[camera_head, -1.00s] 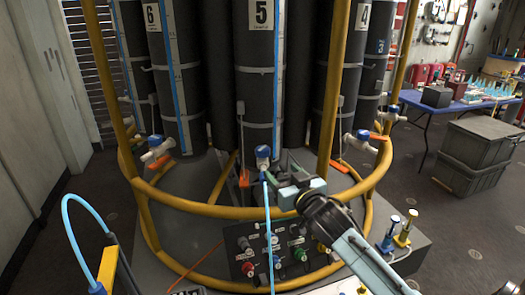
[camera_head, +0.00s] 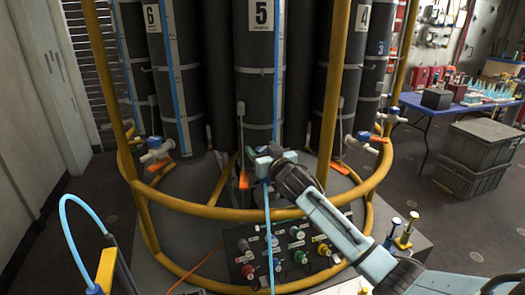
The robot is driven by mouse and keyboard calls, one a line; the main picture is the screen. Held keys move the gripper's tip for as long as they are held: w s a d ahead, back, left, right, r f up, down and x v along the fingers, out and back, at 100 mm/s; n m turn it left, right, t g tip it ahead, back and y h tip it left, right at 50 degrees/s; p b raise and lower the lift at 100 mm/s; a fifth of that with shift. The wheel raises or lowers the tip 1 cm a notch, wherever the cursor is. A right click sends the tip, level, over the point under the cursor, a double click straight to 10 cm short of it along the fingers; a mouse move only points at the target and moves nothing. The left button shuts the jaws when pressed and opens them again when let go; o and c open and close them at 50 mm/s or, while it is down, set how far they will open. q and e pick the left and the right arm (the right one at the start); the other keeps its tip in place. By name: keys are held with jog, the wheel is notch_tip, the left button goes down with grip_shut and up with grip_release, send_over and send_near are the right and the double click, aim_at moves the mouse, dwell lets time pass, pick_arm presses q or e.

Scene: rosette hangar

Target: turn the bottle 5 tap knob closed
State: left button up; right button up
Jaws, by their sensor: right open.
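Bottle 5 (camera_head: 254,90) is the dark upright cylinder in the middle, with a white number label at its top. My right gripper (camera_head: 263,158) is open at the foot of this bottle, right at its tap. The gripper hides most of the tap; only a small bit of blue, probably the knob (camera_head: 250,153), shows at its left edge. I cannot tell whether the fingers touch the knob or how far it is turned. A light blue hose (camera_head: 267,215) hangs below the tap. My left gripper is not in view.
A yellow tubular frame (camera_head: 220,213) rings the bottles, with uprights at left and right. A valve panel (camera_head: 280,250) sits below. Neighbouring taps with blue knobs stand at left (camera_head: 155,143) and right (camera_head: 362,137). Grey crates (camera_head: 478,150) stand at right.

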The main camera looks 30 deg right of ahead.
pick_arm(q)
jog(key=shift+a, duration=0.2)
pick_arm(e)
jog(key=shift+w, duration=0.15)
jog(key=c, duration=1)
jog(key=shift+a+m+h+b, duration=0.1)
jog(key=shift+m+h+b, duration=0.2)
jog(key=shift+b, duration=0.05)
jog(key=shift+m+h+b, duration=0.6)
jog(key=shift+h, duration=0.3)
jog(key=shift+m+g+h+b, duration=0.7)
jog(key=shift+h+b, duration=0.1)
jog(key=shift+h, duration=0.4)
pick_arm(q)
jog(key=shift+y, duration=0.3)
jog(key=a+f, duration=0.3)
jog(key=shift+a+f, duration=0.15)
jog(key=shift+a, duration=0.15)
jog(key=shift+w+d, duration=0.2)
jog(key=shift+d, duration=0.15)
pick_arm(e)
jog(key=o, duration=1)
